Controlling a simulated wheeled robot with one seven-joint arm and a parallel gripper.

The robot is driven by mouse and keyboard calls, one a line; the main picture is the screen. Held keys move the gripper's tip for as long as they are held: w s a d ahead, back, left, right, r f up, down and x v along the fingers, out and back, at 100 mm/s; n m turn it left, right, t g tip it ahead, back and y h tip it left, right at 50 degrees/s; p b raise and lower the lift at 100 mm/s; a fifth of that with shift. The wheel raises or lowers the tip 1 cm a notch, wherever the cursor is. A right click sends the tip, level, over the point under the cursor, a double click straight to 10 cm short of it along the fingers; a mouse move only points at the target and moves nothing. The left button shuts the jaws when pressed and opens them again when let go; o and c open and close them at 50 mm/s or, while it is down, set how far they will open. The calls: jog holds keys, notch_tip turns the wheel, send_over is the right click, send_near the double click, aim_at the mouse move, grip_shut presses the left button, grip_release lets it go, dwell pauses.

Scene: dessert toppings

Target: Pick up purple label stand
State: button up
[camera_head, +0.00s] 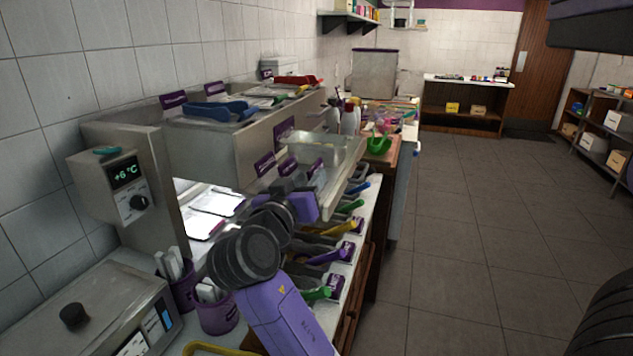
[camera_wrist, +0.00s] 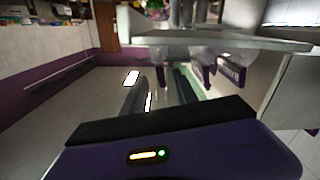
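Several purple label stands show in the head view: two on the upper ledge (camera_head: 173,99) (camera_head: 215,88), and more along the glass-fronted counter (camera_head: 264,164) (camera_head: 288,166) (camera_head: 316,168). One purple label stand with white lettering also shows in the wrist view (camera_wrist: 231,73), right of my fingers, with another purple piece beside it. My gripper (camera_wrist: 160,90) has its two dark fingers apart, with nothing seen between them. In the head view my purple arm reaches to the counter front and my fingers are hidden. Which stand is meant, I cannot tell.
A metal topping counter with a glass shelf (camera_head: 335,150) stands close to my arm. Purple cups (camera_head: 217,316) and a scale-like metal box (camera_head: 100,310) are at the lower left. Coloured scoops (camera_head: 330,256) lie along the counter. The floor (camera_head: 460,240) on the right is clear.

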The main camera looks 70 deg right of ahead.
aim_at(315, 170)
jog(key=shift+w+d+f+p, duration=0.15)
jog(key=shift+d+p, duration=0.2)
jog(key=shift+d, duration=1)
jog(key=shift+w+d+p, duration=0.15)
jog(key=shift+d+p, duration=0.15)
jog(key=shift+d, duration=1.05)
grip_shut()
